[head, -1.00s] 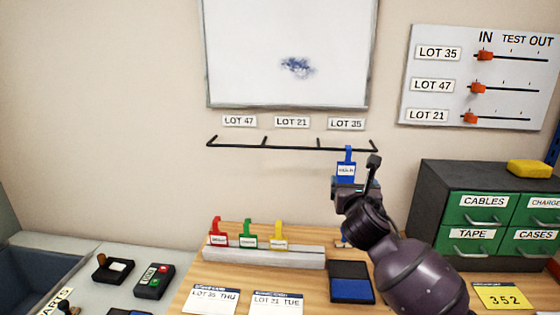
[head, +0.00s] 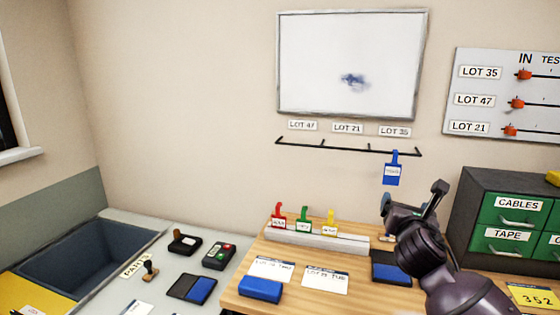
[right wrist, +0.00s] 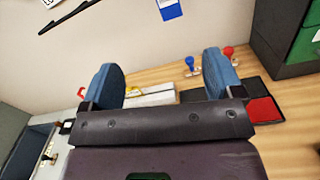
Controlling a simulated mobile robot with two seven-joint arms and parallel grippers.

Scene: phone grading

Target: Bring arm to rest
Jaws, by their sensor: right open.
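My right gripper (head: 413,197) is open and empty, below and to the right of the rail. In the right wrist view, its two blue fingers (right wrist: 162,80) stand wide apart with nothing between them. A blue tag (head: 392,172) hangs from the right end of the black wall rail (head: 345,148), under the LOT 35 label (head: 394,131). The tag is clear of the gripper and also shows at the top of the right wrist view (right wrist: 169,9). My left gripper is not in view.
Red, green and yellow tags stand in a pale holder (head: 316,239) on the wooden desk. A blue ink pad (head: 390,272) lies below my right arm. A dark drawer cabinet (head: 470,208) stands close to the right. The wall area left of the rail is free.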

